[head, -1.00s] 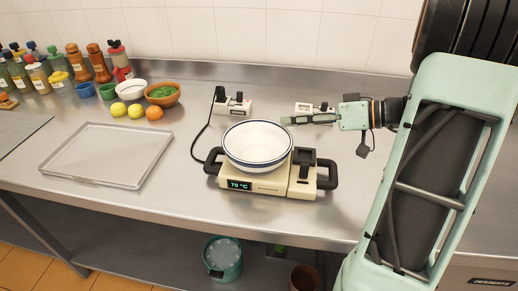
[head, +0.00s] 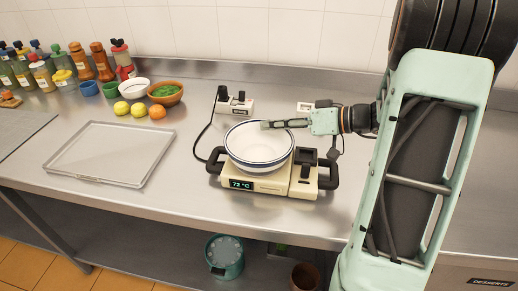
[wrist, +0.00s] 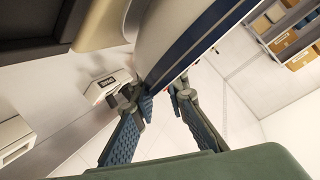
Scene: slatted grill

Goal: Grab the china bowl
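The china bowl (head: 258,150) is white with blue bands near its rim. It sits upright on the left part of a cream hot plate (head: 255,183). My gripper (head: 272,124) reaches in from the right, its fingertips at the bowl's back right rim. In the wrist view my gripper (wrist: 163,97) has its two fingers spread apart. The bowl's banded wall (wrist: 190,45) rises just beyond and partly between the fingertips there. I cannot tell whether either finger touches it.
The hot plate has black side handles and a display reading 72 °C. A small cream device (head: 235,105) stands behind the bowl. A metal tray (head: 108,155) lies to the left. Fruit, small bowls (head: 165,94) and bottles line the back left. The front counter is clear.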

